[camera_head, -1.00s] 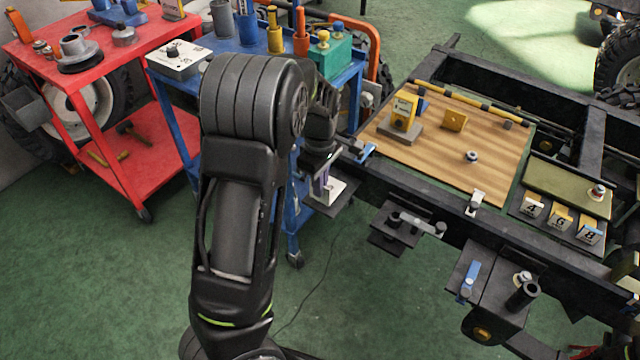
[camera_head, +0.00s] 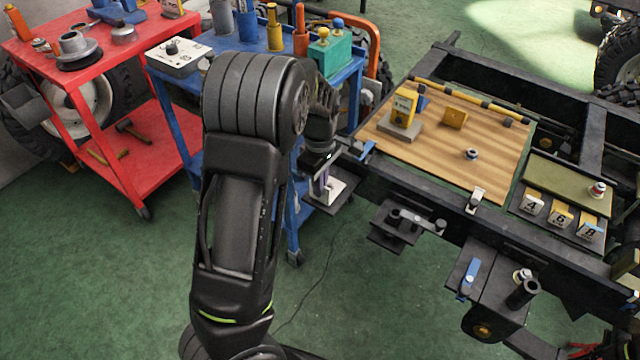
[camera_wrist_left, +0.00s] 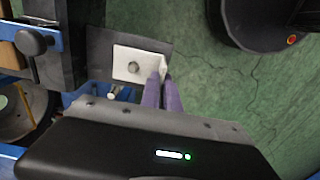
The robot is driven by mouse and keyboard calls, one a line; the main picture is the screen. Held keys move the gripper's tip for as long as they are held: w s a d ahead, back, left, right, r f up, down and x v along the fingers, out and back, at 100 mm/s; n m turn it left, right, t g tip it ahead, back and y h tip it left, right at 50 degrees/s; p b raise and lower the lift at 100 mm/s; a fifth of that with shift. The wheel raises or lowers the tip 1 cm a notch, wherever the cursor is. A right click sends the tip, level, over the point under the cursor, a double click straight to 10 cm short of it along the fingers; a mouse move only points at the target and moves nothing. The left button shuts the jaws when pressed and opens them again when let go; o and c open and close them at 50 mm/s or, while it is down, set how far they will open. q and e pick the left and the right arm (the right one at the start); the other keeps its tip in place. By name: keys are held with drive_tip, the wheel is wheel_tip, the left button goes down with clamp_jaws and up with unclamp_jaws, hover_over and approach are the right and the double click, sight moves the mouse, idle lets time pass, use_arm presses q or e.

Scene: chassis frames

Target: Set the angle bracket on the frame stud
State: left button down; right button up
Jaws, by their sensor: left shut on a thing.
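The angle bracket (camera_head: 337,188) is a small white piece low beside the near left end of the black frame. It also shows in the left wrist view (camera_wrist_left: 122,63), over a dark plate (camera_wrist_left: 98,43). A round grey spot, which looks like the frame stud (camera_wrist_left: 133,68), shows within its flat leg; I cannot tell whether the stud passes through the hole. My left gripper (camera_head: 323,186) has purple fingers (camera_wrist_left: 162,88) shut on the bracket's upright leg. In the head view the arm partly hides this spot. My right gripper is in neither view.
A wooden board (camera_head: 400,150) with yellow blocks lies on the frame (camera_head: 400,185). A blue clamp (camera_head: 365,150) sits at its left corner. A blue cart (camera_head: 345,75) and a red cart (camera_head: 100,100) stand at left.

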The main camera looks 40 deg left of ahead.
use_arm(q)
drive_tip(key=shift+f, duration=0.25)
idle(0.3)
drive_tip(key=c, duration=1.5)
unclamp_jaws()
drive_tip(key=shift+r+p, duration=1.5)
drive_tip(key=shift+p, duration=0.15)
wheel_tip(320, 180, up, 5)
drive_tip(key=p, duration=0.4)
drive_tip(key=shift+p, duration=0.4)
